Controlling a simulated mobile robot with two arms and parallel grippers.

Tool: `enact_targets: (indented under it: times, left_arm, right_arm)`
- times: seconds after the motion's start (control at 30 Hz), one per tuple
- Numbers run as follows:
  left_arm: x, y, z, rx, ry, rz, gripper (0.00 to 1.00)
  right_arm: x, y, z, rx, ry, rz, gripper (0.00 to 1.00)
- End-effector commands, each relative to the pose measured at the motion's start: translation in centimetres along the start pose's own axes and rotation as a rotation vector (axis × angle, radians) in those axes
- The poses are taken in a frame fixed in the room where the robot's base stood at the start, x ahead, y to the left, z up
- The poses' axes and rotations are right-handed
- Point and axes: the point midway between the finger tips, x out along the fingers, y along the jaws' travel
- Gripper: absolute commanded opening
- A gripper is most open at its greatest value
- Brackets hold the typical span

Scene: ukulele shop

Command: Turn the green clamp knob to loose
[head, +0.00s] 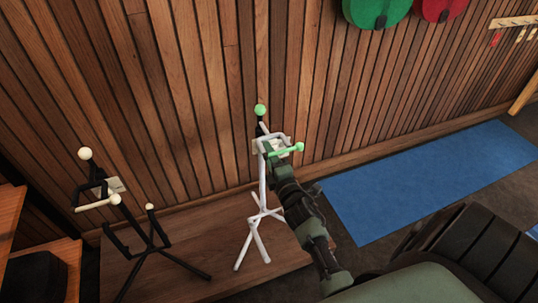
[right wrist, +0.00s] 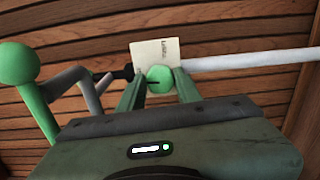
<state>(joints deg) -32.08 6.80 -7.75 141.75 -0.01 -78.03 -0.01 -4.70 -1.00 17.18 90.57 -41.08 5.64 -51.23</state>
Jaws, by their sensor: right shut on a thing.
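The green clamp knob (right wrist: 159,79) is round with a dark line across its face. In the right wrist view it sits between the fingertips of my right gripper (right wrist: 158,84), which is shut on it. A pale card (right wrist: 155,52) with small dark lettering is just behind the knob; I cannot read it. The knob belongs to a white stand (head: 262,190) with green ball tips (head: 260,110). In the head view my right gripper (head: 277,165) reaches the stand's upper part and hides much of the clamp. My left gripper is out of view.
A black stand (head: 150,240) with cream ball tips stands to the left on the same wooden platform (head: 200,225). A slatted wood wall (head: 200,90) is close behind. A blue mat (head: 430,180) lies on the floor at right. Green and red round items hang above.

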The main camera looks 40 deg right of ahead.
Motion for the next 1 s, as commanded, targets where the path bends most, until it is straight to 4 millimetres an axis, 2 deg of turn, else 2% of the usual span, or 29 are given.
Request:
enact_targets:
  times: [0.4, 0.83, 0.87, 0.9, 0.93, 1.0]
  left_arm:
    - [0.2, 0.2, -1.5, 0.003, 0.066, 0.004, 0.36]
    - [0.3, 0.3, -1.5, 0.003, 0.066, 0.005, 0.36]
    - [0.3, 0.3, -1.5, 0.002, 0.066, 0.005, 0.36]
    - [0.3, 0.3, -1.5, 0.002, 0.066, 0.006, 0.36]
    - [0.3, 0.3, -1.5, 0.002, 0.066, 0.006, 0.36]
    - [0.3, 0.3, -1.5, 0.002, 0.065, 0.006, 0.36]
  right_arm:
    - [0.0, -0.1, -0.1, -0.136, 0.0, -0.002, 0.0]
    - [0.0, 0.0, -0.1, -0.147, 0.001, -0.002, 0.0]
    - [0.0, -0.1, -0.1, -0.147, 0.001, -0.002, 0.37]
    - [0.0, 0.0, -0.1, -0.146, 0.001, -0.002, 0.48]
    - [0.0, 0.0, -0.1, -0.146, 0.001, -0.002, 0.55]
    - [0.0, 0.0, 0.0, -0.146, 0.001, -0.001, 0.55]
